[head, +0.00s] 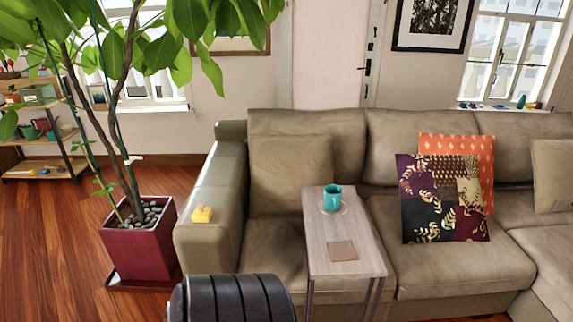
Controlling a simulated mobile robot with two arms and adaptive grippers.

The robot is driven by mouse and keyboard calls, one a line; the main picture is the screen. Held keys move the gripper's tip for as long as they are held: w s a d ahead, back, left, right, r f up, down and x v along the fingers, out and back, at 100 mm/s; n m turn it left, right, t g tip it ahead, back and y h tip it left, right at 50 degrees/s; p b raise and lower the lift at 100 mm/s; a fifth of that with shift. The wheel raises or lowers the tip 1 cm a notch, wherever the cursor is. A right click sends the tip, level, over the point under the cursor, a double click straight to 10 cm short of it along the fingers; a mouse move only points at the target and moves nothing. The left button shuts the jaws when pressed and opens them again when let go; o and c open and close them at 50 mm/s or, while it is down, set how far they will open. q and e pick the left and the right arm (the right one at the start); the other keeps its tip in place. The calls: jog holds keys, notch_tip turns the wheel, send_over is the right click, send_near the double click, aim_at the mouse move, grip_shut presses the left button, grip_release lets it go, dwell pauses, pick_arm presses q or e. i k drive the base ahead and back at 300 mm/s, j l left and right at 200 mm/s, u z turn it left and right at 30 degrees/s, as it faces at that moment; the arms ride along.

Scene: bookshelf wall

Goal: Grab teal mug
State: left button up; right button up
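The teal mug (331,199) stands upright near the far end of a narrow light wood side table (319,229). A pale round saucer or coaster (345,211) shows under the mug. A flat brownish square (342,251) lies on the near part of the same table. Nothing stands between my head camera and the mug. Neither of my grippers can be made out in the head view.
A beige sofa (265,236) surrounds the table's far side. A yellow object (202,214) rests on its left arm. Patterned cushions (440,200) lean at right. A potted plant (140,242) stands left. A black ribbed shape (230,298), unidentified, rises at the bottom edge.

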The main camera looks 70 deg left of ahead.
aim_at(332, 192)
jog(key=u, duration=1.95)
